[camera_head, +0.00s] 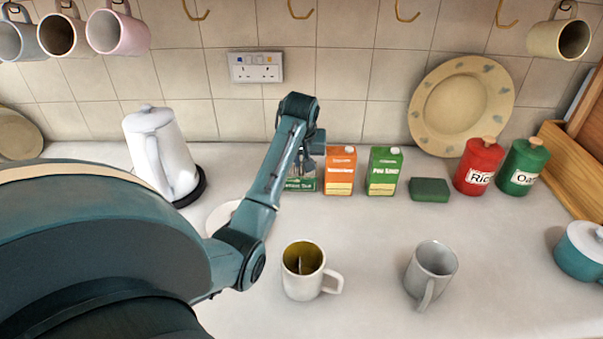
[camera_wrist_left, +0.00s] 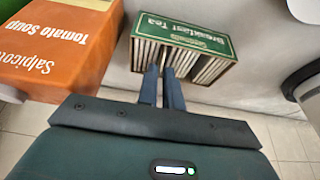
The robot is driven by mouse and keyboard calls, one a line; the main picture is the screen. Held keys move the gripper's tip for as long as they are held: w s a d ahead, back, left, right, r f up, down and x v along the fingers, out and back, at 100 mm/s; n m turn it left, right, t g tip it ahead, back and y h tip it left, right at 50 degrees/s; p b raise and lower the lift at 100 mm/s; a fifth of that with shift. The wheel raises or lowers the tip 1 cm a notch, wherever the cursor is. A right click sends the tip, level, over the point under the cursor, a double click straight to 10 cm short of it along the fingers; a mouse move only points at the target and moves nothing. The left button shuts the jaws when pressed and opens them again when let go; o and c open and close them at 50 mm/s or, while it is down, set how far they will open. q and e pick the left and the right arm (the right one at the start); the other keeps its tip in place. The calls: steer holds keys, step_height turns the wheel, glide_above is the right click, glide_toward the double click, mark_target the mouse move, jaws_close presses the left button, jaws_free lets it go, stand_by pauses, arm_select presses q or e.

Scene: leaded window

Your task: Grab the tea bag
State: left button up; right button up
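The tea box (camera_head: 300,185) is green, labelled Breakfast Tea, and stands against the back wall, partly hidden behind my left arm in the head view. In the left wrist view the box (camera_wrist_left: 185,32) is open, with rows of pale tea bags (camera_wrist_left: 207,70) on edge. My left gripper (camera_wrist_left: 161,72) has its two fingers close together, tips at the tea bags near the middle of the box. A narrow gap shows between the fingers. Whether they pinch a tea bag is too small to tell. My right gripper is not in view.
Orange (camera_head: 340,170) and green (camera_head: 383,170) cartons stand right of the tea box, the orange one close. A white kettle (camera_head: 160,150) stands left. A mug with a dark yellow inside (camera_head: 302,288) and a grey mug (camera_head: 432,268) stand in front.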

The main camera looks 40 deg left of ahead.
arm_select(q)
jaws_close()
stand_by(0.3)
steer(key=shift+r, duration=0.1)
